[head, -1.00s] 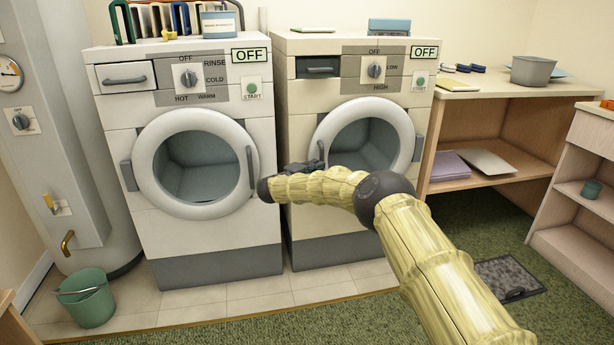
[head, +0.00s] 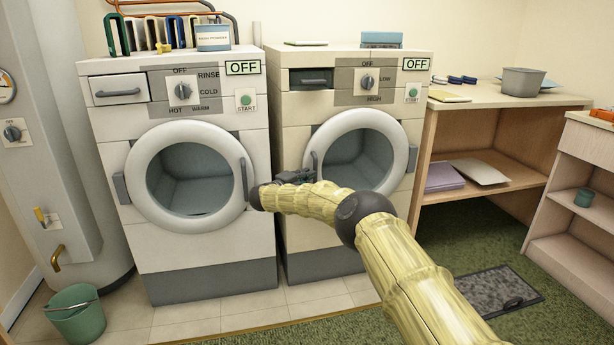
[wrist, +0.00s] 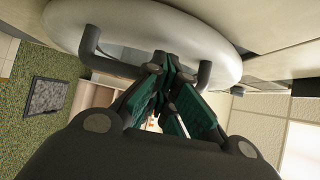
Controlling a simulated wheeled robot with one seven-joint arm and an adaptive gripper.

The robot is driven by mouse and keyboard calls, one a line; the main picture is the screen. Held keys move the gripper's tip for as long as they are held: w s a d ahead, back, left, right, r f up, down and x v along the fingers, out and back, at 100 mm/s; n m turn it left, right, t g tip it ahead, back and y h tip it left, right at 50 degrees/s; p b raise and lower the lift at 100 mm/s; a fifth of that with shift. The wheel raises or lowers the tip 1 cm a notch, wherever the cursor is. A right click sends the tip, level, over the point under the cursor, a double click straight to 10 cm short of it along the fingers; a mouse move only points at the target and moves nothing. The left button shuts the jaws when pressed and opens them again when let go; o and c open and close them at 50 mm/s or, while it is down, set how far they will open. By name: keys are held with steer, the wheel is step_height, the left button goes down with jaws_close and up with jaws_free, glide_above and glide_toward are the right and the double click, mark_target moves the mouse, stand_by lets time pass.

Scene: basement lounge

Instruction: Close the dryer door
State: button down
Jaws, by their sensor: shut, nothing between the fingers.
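The dryer (head: 300,142) is the right machine, with LOW and HIGH marks, an OFF sign and a START button. Its round white door (head: 405,150) has a glass window and lies close against the front. I cannot tell whether a small gap remains. The dark door handle (head: 314,162) is on the door's left side. My gripper (head: 300,176) is at that handle. In the wrist view, my gripper (wrist: 163,64) has its green-padded fingers together and empty, hiding the middle of the handle (wrist: 92,42). I cannot tell whether they touch it.
The washer (head: 105,175) stands close on the left with its door shut. A wooden shelf unit (head: 425,150) stands right of the dryer. A green bucket (head: 78,318) is at the lower left.

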steer(key=v, duration=1.2)
steer(key=s+f+n+t+y, duration=0.1)
steer(key=s+f+n+y, duration=0.55)
steer(key=f, duration=0.75)
steer(key=s+f+n+t+y, duration=0.1)
steer(key=s+f+n+y, duration=0.3)
steer(key=s+f+n, duration=0.75)
steer(key=s+d+f+n+g+y, duration=0.1)
steer(key=s+d+f+n+g, duration=0.2)
steer(key=s+f, duration=0.5)
steer(key=s+d+f+n+g+y, duration=0.1)
steer(key=s+d+f+g, duration=0.3)
steer(key=s, duration=0.8)
steer(key=s+d+f+n+g+y, duration=0.15)
steer(key=s+d+f, duration=0.35)
steer(key=s, duration=0.6)
steer(key=s+d+r+n+g, duration=0.1)
steer(key=s+d+n+g, duration=0.3)
steer(key=s, duration=0.9)
steer(key=s+d+r+m+g, duration=0.15)
steer(key=s+d, duration=0.35)
steer(key=s, duration=0.8)
step_height(320, 180, up, 30)
steer(key=h+p, duration=0.1)
steer(key=p, duration=2.9)
steer(key=shift+r+n+g, duration=0.15)
steer(key=shift+n+g, duration=0.15)
